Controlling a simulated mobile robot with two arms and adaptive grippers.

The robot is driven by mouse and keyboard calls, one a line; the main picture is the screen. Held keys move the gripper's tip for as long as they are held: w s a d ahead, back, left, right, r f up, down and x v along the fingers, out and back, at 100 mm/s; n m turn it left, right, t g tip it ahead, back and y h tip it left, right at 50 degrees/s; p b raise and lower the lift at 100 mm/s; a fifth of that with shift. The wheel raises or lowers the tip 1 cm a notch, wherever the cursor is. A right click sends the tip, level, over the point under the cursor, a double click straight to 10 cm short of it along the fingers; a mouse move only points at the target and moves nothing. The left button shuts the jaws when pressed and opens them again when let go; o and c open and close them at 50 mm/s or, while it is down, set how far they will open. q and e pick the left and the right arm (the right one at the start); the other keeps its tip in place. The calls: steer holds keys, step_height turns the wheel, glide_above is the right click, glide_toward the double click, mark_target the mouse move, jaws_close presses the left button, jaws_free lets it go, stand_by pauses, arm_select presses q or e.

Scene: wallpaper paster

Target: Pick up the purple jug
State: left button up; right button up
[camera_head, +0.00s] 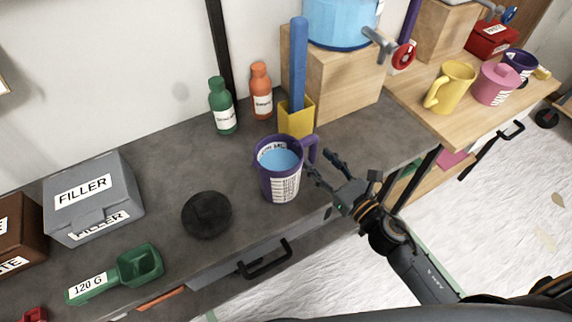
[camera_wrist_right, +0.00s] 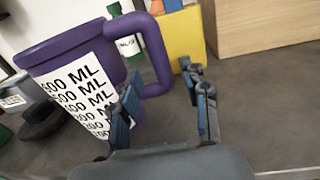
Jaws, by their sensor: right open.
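The purple jug (camera_head: 280,171) stands upright on the grey worktop in the head view, with light blue liquid inside, a white measuring label on its front and its handle to the right. My right gripper (camera_head: 325,168) is open just right of the jug, its fingers pointing at the handle side. In the right wrist view the jug (camera_wrist_right: 75,75) fills the left part, and the open fingers of my right gripper (camera_wrist_right: 165,105) show just below the handle. I cannot tell whether a finger touches the jug. My left gripper is not in view.
A black round object (camera_head: 207,214) lies left of the jug. A yellow holder (camera_head: 296,118) with a blue stick, and green (camera_head: 222,107) and orange (camera_head: 261,91) bottles stand behind. A grey FILLER box (camera_head: 95,197) and green scoop (camera_head: 117,273) are at left. A drawer handle (camera_head: 265,259) juts below the front edge.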

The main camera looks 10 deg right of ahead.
mark_target(316, 156)
steer(key=x, duration=0.4)
steer(key=shift+d+f+p, duration=0.1)
steer(key=shift+p, duration=0.3)
jaws_close()
